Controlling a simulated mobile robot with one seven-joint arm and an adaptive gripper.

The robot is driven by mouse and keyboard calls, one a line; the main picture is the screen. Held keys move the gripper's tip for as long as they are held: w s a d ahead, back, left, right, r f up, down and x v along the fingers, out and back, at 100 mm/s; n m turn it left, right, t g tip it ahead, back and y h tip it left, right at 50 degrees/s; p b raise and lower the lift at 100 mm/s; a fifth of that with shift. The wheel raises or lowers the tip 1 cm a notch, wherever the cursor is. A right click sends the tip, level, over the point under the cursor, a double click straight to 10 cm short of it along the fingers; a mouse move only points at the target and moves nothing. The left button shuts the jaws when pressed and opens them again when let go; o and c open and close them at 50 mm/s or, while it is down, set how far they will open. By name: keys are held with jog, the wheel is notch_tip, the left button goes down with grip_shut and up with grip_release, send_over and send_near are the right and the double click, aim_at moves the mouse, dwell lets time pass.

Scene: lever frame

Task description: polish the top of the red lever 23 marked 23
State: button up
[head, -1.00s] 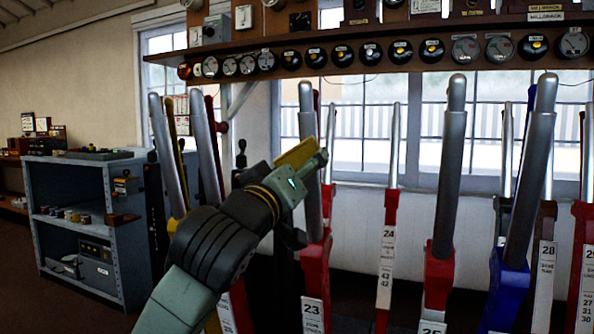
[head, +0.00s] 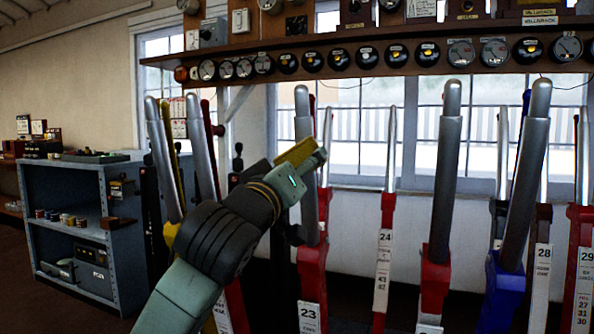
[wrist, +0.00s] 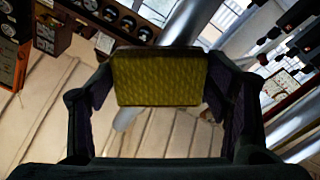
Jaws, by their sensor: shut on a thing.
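The red lever 23 (head: 312,262) stands upright left of centre in the head view, with a white plate marked 23 (head: 309,316) low on its front. Its steel upper handle (head: 303,108) rises above my gripper. My gripper (head: 305,165) is shut on a yellow cloth or pad (head: 298,152), beside the steel handle and below its top. In the wrist view the yellow pad (wrist: 158,80) spans between the two fingers and shows a quilted texture. I cannot tell whether the pad touches the lever.
Lever 24 (head: 387,215) and other red and blue levers stand to the right. More levers (head: 202,140) are close on the left. A shelf with round gauges (head: 340,57) runs above the lever tops. A grey cabinet (head: 90,178) stands at the far left.

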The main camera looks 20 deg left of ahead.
aim_at(297, 148)
jog(key=shift+s+r+p, duration=0.25)
jog(key=shift+r+p, duration=0.05)
jog(key=shift+r, duration=0.55)
jog(key=shift+s+r+p, duration=0.2)
jog(key=shift+r+p, duration=0.1)
jog(key=shift+r, duration=0.5)
jog(key=shift+s+r+p, duration=0.15)
jog(key=shift+r+p, duration=0.3)
jog(key=shift+r, duration=0.5)
jog(key=shift+s+r+p, duration=0.1)
jog(key=shift+r+p, duration=0.35)
jog(key=shift+r, duration=0.45)
jog(key=shift+a+f, duration=0.1)
jog(key=shift+f+b, duration=0.1)
jog(key=shift+b, duration=0.3)
jog(key=shift+f, duration=0.1)
notch_tip(297, 148, down, 7)
jog(key=w+b, duration=0.1)
jog(key=b, duration=0.6)
jog(key=shift+w, duration=0.3)
